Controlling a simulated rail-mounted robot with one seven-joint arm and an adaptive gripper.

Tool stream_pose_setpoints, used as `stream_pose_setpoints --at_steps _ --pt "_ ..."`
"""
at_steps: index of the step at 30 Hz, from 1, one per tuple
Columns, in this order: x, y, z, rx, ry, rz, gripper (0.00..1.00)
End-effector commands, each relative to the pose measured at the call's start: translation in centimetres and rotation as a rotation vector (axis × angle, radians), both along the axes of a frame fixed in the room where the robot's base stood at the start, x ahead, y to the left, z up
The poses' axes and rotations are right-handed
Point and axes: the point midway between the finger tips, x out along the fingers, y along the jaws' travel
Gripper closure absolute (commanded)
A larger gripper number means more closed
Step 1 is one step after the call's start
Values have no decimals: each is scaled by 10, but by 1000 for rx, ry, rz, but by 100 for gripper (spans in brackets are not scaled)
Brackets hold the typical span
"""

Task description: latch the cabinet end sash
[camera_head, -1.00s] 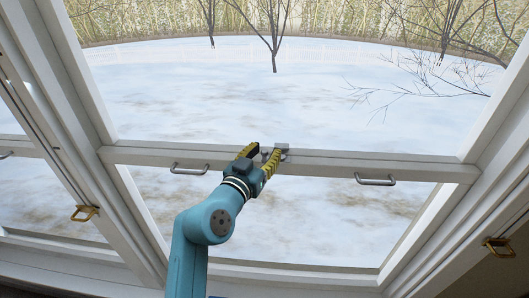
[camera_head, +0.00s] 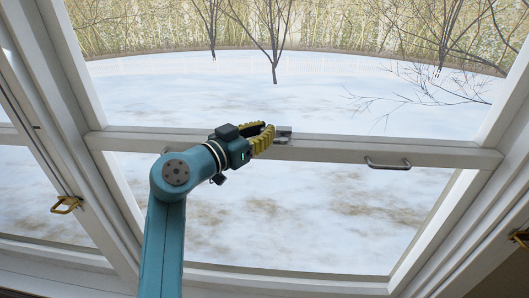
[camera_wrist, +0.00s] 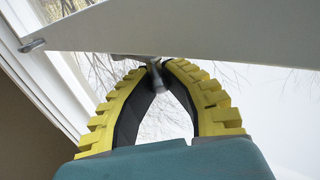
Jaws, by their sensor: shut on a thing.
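The window's end sash has a white horizontal rail (camera_head: 340,147) across the middle, with a small grey metal sash latch (camera_head: 284,132) on it. My gripper (camera_head: 268,137) reaches the latch from the left, with its yellow ribbed fingers at it. In the wrist view my gripper (camera_wrist: 155,65) has its fingertips closed together on the grey latch lever (camera_wrist: 155,78). The lever is partly hidden by the fingers. I cannot tell whether the latch is fully engaged.
A grey pull handle (camera_head: 388,164) sits on the rail to the right. Brass-coloured catches show on the left frame (camera_head: 67,204) and at the right edge (camera_head: 521,238). White frame posts slope on both sides. Snowy ground and bare trees lie beyond the glass.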

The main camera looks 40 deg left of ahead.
Motion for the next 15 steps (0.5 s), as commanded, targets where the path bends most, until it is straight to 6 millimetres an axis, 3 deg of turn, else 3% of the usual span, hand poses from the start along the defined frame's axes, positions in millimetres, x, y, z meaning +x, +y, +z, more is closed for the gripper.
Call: stream_pose_setpoints --at_steps 6,15 --pt "4 5 -1 -2 2 -124 100" --pt "4 5 1 0 -1 -143 100"
